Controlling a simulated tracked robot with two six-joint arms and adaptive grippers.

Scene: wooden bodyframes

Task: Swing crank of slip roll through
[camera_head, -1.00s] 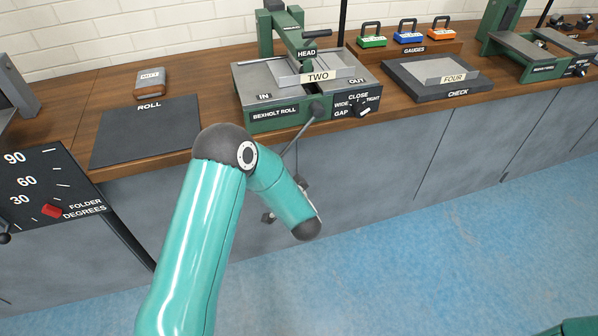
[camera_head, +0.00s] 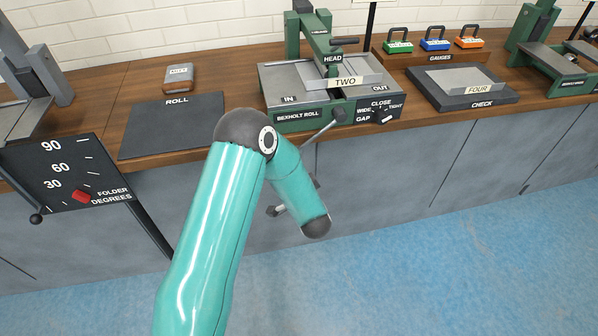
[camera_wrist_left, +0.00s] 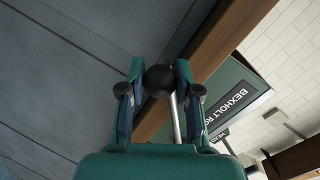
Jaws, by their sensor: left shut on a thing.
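The slip roll (camera_head: 300,119), labelled BEXHOLT ROLL, stands at the bench's front edge with a sheet marked TWO (camera_head: 352,83) on it. Its crank (camera_head: 322,131) slants from a dark hub down to the left, and its lower end is hidden behind my left arm. In the left wrist view, the crank's round black knob (camera_wrist_left: 159,82) sits between the two fingers of my left gripper (camera_wrist_left: 158,74), with the grey rod running from it. In the head view that gripper is mostly hidden behind my forearm. My right gripper is not in view.
A CHECK plate (camera_head: 462,100) and coloured gauges (camera_head: 435,43) are to the right. The FOLDER DEGREES panel (camera_head: 70,168) is at the left. The blue floor is clear.

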